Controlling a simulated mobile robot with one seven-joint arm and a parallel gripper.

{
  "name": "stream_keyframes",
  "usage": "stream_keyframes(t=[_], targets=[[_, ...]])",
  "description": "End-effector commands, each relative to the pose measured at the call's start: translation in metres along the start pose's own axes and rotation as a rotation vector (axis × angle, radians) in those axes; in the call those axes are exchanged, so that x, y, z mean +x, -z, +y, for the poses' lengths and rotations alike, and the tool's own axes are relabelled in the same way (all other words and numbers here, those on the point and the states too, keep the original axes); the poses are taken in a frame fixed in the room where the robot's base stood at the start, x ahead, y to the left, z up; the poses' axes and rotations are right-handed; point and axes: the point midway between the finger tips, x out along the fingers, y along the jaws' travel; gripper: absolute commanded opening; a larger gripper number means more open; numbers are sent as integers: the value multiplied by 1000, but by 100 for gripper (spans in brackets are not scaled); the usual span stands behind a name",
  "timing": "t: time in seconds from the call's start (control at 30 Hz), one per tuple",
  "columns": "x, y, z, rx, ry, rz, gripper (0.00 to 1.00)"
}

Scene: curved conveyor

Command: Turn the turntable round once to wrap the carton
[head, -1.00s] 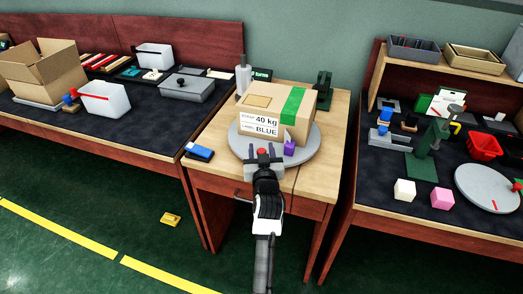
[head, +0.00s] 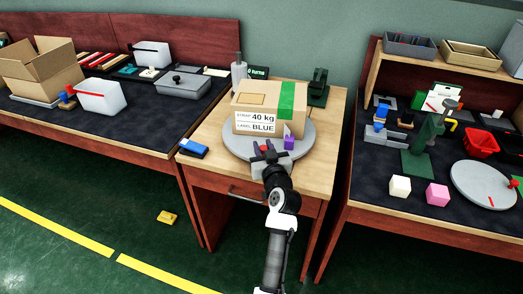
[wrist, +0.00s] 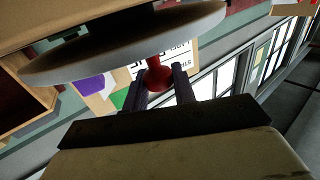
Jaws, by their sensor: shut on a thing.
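The carton (head: 258,98) sits on the round grey turntable (head: 240,147) on the middle wooden table. Its front label reads 40 kg and BLUE, and a green strip runs down its right part. My gripper (head: 268,153) is at the turntable's near rim, shut on a red knob. The wrist view shows this red knob (wrist: 157,76) between the two dark fingers, beside the disc edge (wrist: 120,47). A small purple object (head: 289,141) is just right of my gripper at the carton's near right corner; whether it touches the carton is unclear.
A blue object (head: 193,147) lies at the table's left edge. A grey-white cylinder (head: 239,75) and a dark green device (head: 318,87) stand behind the carton. The crowded left bench (head: 140,138) and right bench (head: 370,195) flank the table. A yellow item (head: 167,217) lies on the floor.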

Motion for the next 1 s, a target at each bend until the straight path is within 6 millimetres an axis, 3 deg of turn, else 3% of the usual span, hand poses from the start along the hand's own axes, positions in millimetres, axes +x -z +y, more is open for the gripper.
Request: stream_keyframes(t=[0.03,0.37,0.8,0.83,1.0], targets=[[-1,-9,10,2,15,3,0],[-8,-4,33,-6,198,6,0],[-11,0,34,-11,242,5,0],[-11,0,34,-11,242,5,28],[-11,0,34,-11,242,7,46]])
